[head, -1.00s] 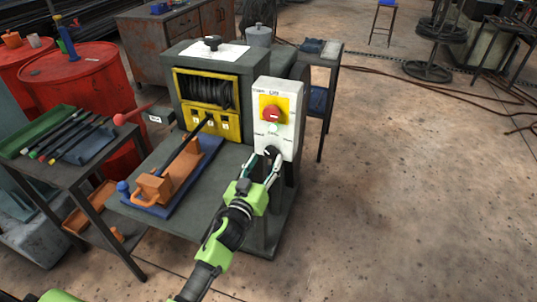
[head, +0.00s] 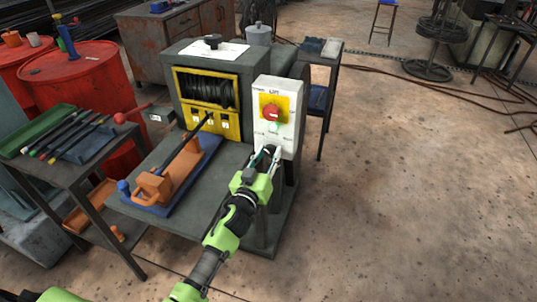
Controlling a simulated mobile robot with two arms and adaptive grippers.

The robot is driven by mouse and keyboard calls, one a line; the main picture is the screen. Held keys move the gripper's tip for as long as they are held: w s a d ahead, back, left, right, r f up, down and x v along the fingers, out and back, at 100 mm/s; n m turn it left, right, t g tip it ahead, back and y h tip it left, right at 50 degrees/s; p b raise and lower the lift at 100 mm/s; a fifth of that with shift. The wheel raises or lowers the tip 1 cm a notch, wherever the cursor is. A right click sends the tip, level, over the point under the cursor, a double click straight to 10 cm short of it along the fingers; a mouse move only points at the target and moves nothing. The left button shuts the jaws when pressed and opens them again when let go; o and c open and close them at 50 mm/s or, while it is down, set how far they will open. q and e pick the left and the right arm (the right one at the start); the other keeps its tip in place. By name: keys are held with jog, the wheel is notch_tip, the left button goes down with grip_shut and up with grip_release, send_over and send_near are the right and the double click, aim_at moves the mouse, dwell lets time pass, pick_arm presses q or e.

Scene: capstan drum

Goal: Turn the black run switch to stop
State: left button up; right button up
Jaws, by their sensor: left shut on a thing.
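The white control box (head: 289,99) stands on the machine's right front. It carries a red button on a yellow plate (head: 271,111) and a small green button (head: 273,128) below it. The black run switch (head: 270,149) is low on the box's face and mostly hidden by my fingers. My left gripper (head: 267,157) comes up from below, its fingers closed around the switch. Which way the switch points cannot be made out. My right gripper does not show.
The machine's grey bench (head: 222,190) holds an orange clamp fixture (head: 154,186) on a blue plate, left of my arm. A tool cart (head: 72,166) and red drums (head: 80,85) stand further left.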

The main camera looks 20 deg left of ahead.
pick_arm(q)
jog(key=m, duration=0.4)
jog(key=shift+m, duration=0.3)
jog(key=shift+d+m+b, duration=0.15)
jog(key=shift+m+b, duration=0.3)
jog(key=shift+m, duration=2.05)
jog(key=o, duration=1.1)
jog(key=s, duration=1.2)
jog(key=shift+a, duration=0.2)
